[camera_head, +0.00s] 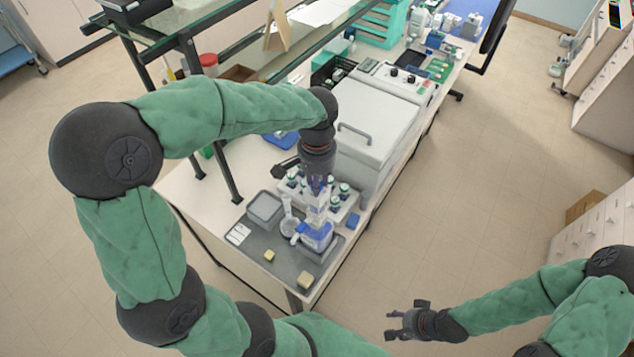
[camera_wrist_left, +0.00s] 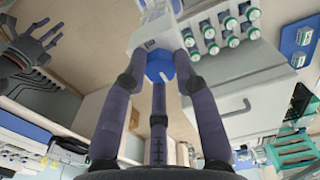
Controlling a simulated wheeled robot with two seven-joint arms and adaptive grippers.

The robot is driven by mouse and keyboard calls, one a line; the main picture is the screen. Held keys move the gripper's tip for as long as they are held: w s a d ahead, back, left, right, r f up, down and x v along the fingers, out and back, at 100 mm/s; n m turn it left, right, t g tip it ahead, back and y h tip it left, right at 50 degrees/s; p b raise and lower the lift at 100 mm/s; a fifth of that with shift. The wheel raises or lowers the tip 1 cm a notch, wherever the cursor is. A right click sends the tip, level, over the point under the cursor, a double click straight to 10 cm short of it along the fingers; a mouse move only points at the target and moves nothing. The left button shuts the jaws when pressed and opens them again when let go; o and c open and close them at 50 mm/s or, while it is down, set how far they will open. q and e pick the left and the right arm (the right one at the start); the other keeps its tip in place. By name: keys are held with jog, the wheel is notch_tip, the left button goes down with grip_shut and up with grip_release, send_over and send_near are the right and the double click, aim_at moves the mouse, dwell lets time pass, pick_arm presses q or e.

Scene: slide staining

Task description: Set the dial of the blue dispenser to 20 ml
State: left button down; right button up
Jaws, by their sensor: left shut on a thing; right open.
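The blue dispenser (camera_head: 317,238) stands on the grey mat at the near end of the bench, a bottle with a blue band and a pale upper part. My left gripper (camera_head: 318,186) points down at its top. In the left wrist view the left gripper's fingers (camera_wrist_left: 160,72) are shut around a blue knob (camera_wrist_left: 158,65) on a white body. I cannot read any dial marking or setting. My right gripper (camera_head: 398,324) is open and empty, in the air off the bench's right side; it also shows in the left wrist view (camera_wrist_left: 28,60).
A rack of green-capped bottles (camera_head: 343,188) stands just behind the dispenser. A large grey lidded machine (camera_head: 375,130) stands behind. The floor at right is clear.

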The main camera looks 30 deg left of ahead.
pick_arm(q)
jog(key=n+b, duration=0.1)
jog(key=n, duration=0.3)
jog(key=shift+n, duration=0.3)
jog(key=shift+n+b, duration=0.6)
jog(key=shift+n, duration=1.3)
jog(key=c, duration=1)
grip_release()
jog(key=shift+o, duration=0.2)
notch_tip(320, 180, up, 12)
